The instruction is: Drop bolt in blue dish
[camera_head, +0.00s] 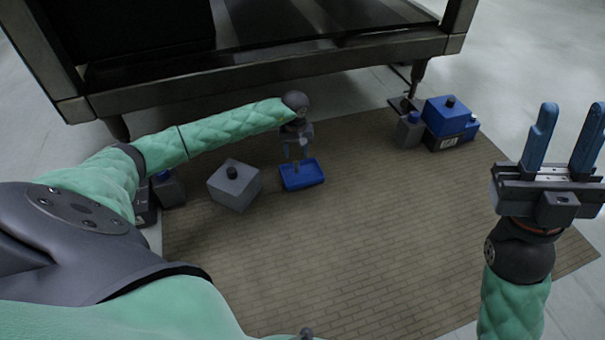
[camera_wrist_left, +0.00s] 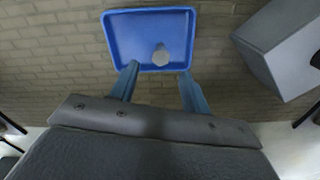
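The blue dish (camera_head: 311,178) is a shallow rectangular tray on the brick-patterned mat. It also shows in the left wrist view (camera_wrist_left: 128,38). My left gripper (camera_head: 295,156) points down just over the dish. In the left wrist view its two blue fingers (camera_wrist_left: 158,72) are spread apart at the dish's near edge. The bolt, with a grey hexagonal head (camera_wrist_left: 160,56), shows inside the dish's outline, beyond the fingertips with clear space on both sides. Whether it rests on the dish floor is hard to tell. My right gripper (camera_head: 570,135) is open and empty, fingers up, at the right.
A grey block with a black knob (camera_head: 234,186) stands left of the dish, close to it. Blue and grey boxes (camera_head: 446,118) stand at the mat's back right. A dark metal-framed table (camera_head: 270,65) is behind. The mat's middle and front (camera_head: 390,230) are clear.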

